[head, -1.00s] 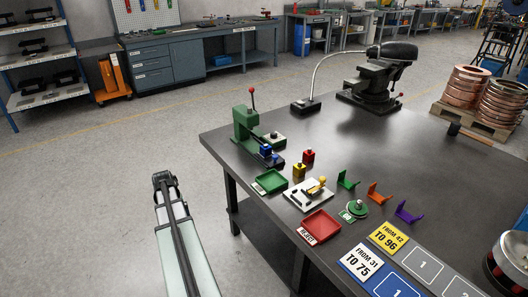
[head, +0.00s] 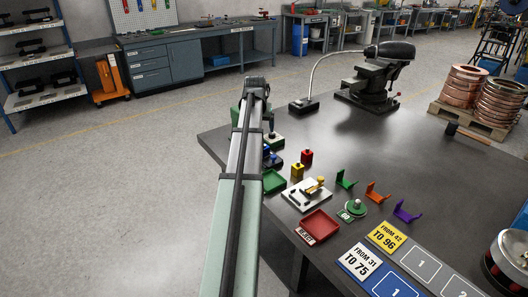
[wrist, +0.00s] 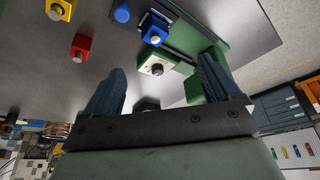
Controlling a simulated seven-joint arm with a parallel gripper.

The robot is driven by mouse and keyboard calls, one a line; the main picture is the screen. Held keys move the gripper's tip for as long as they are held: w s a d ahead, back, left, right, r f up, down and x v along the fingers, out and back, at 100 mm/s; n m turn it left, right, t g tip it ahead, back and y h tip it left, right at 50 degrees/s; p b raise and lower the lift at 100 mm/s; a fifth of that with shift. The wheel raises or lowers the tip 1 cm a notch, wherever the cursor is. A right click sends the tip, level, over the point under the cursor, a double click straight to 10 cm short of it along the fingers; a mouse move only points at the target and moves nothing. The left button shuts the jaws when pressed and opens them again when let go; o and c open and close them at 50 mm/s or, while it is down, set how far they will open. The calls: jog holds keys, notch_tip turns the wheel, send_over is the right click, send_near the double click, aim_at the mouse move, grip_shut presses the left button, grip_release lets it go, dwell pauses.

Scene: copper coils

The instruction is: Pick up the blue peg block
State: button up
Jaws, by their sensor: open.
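The blue peg block (wrist: 155,30), with a pale round peg on top, sits on a dark base by the green press (wrist: 207,72) in the wrist view. In the head view only a sliver of the blue peg block (head: 267,152) shows beside my arm. My gripper (wrist: 161,88) is open, its two dark fingers spread wide with nothing held. It is over the press area, apart from the block, which lies beyond the fingertips toward the top of the wrist view. My arm hides most of the press in the head view.
A cream block (wrist: 157,66) with a dark knob lies near the fingers. Yellow (head: 297,171) and red (head: 307,157) peg blocks stand right of the blue one. Green (head: 275,181) and red (head: 319,225) trays are nearer.

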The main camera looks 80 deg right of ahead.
aim_at(264, 150)
jog(key=x, duration=0.9)
jog(key=s+x, duration=0.1)
jog(key=x, duration=0.3)
jog(key=shift+d, duration=0.35)
jog(key=shift+c, duration=0.5)
jog(key=c, duration=1.2)
